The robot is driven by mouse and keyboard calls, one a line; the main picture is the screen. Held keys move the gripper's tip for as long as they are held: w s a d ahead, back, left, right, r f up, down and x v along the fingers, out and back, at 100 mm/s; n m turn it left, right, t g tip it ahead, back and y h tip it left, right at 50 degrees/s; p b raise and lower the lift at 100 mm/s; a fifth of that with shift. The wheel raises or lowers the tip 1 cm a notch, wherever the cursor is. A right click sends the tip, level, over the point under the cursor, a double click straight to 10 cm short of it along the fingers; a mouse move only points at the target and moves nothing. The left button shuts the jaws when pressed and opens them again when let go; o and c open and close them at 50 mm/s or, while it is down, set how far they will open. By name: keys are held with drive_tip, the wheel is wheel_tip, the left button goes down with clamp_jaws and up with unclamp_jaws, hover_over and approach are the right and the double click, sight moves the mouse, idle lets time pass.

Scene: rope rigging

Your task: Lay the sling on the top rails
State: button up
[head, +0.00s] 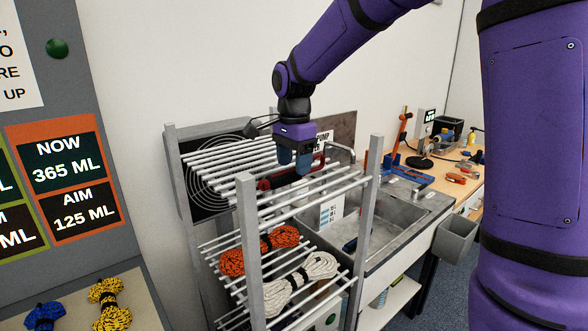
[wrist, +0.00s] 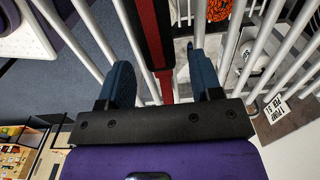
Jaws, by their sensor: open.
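Rack posts (head: 248,240) rise above the rails near my gripper. An orange rope hank (head: 262,250) and a white one (head: 302,282) lie on a lower shelf. A sink (head: 385,215) and a cluttered bench (head: 455,180) stand to the right. A round-grilled fan (head: 215,178) is behind.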

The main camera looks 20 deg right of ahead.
sight(294, 169)
wheel_tip(294, 169, up, 10)
drive_tip(key=s+d+r+n+t, duration=0.1)
drive_tip(key=s+d+n, duration=0.15)
drive_tip(key=s, duration=0.45)
drive_tip(key=s+d+r+n+t, duration=0.15)
drive_tip(key=s+n, duration=0.25)
drive_tip(key=s, duration=0.4)
drive_tip(key=s+d+f+n+t, duration=0.1)
drive_tip(key=s+f+n, duration=0.2)
drive_tip(key=s, duration=0.4)
drive_tip(key=s+d+f+n+t, duration=0.1)
drive_tip(key=s+f+n+t, duration=0.1)
drive_tip(key=s+n, duration=0.3)
drive_tip(key=shift+s+d+f, duration=0.3)
drive_tip(key=shift+s+f, duration=0.15)
drive_tip(key=shift+s, duration=0.45)
